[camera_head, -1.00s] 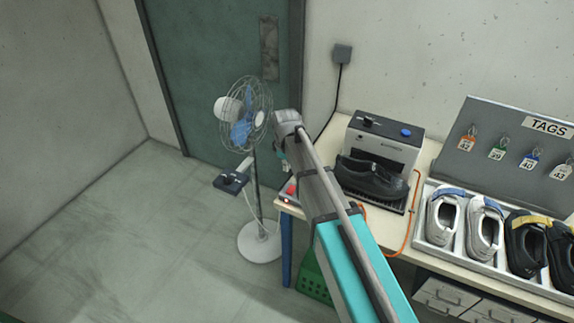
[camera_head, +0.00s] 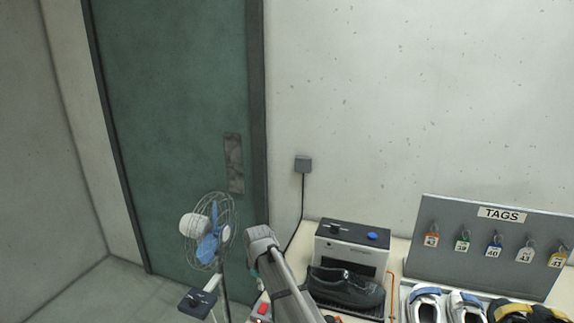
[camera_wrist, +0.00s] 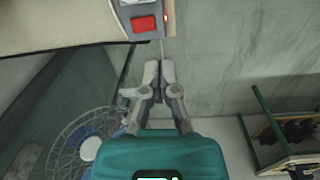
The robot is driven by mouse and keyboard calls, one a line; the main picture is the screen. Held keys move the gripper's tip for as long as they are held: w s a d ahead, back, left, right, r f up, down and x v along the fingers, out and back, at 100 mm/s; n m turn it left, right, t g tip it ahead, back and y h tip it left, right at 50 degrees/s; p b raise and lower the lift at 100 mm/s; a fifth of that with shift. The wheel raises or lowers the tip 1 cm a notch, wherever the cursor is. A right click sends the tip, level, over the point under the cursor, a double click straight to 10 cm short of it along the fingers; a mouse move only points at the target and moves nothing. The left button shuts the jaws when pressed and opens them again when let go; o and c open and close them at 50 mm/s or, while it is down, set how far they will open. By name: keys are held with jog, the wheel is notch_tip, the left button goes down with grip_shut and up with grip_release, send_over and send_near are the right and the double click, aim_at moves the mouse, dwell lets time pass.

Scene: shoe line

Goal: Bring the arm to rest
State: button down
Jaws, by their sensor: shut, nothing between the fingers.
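My gripper (camera_wrist: 159,72) is shut and empty in the wrist view, its two fingertips together. It hangs beside the table edge, close to a grey box with a red switch (camera_wrist: 144,24). In the head view my grey arm reaches up from the bottom, left of the dark shoe (camera_head: 345,287). The gripper itself is mostly hidden there behind the arm's end.
A fan (camera_head: 208,232) stands left of my arm and also shows in the wrist view (camera_wrist: 91,148). A machine (camera_head: 350,250) with a blue knob, several shoes and a tag board (camera_head: 480,255) stand on the table. A green crate (camera_wrist: 262,118) is at the right.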

jog(key=s+d+m, duration=0.4)
jog(key=s+d, duration=0.1)
jog(key=d, duration=0.3)
jog(key=s+d+f+m+b, duration=0.1)
jog(key=s+d+m, duration=0.4)
jog(key=d, duration=0.4)
jog(key=s+d+m, duration=0.4)
jog(key=s+d, duration=0.1)
jog(key=d, duration=0.4)
jog(key=shift+s+d+f+m, duration=0.2)
jog(key=shift+s+f+m, duration=0.05)
jog(key=shift+s+m, duration=0.05)
jog(key=c, duration=1.4)
grip_release()
jog(key=c, duration=0.6)
grip_release()
jog(key=shift+c, duration=0.2)
jog(key=shift+d, duration=0.15)
